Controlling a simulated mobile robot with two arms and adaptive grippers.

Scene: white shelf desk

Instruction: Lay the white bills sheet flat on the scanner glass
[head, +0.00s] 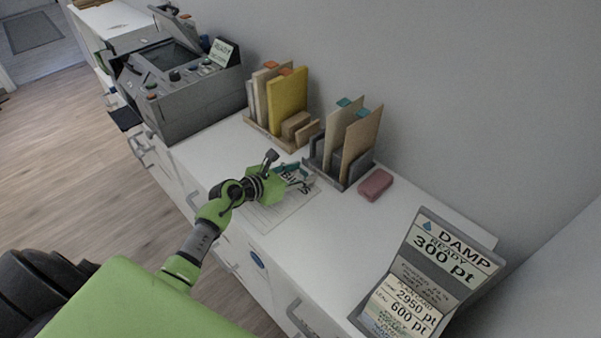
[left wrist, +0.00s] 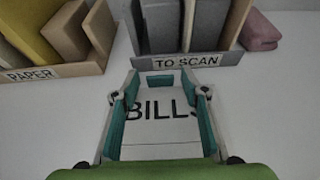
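The white bills sheet (head: 282,213) lies on the white desk, with large black "BILLS" lettering at its far end. It also shows between my fingers in the left wrist view (left wrist: 160,137). My left gripper (head: 302,177) is over the lettered end, its teal-lined fingers spread apart in the left wrist view (left wrist: 160,84). A small teal-and-grey piece (left wrist: 161,81) shows between the fingertips, with gaps on both sides. Whether the fingers touch the sheet is unclear. My right gripper is out of view.
A "TO SCAN" holder (left wrist: 187,62) with upright folders stands just beyond the sheet. A "PAPER" holder (left wrist: 40,73) is left of it, nearer the machine. A red block (head: 375,185) lies right of the holders. A sign stand (head: 437,262) is at the lower right.

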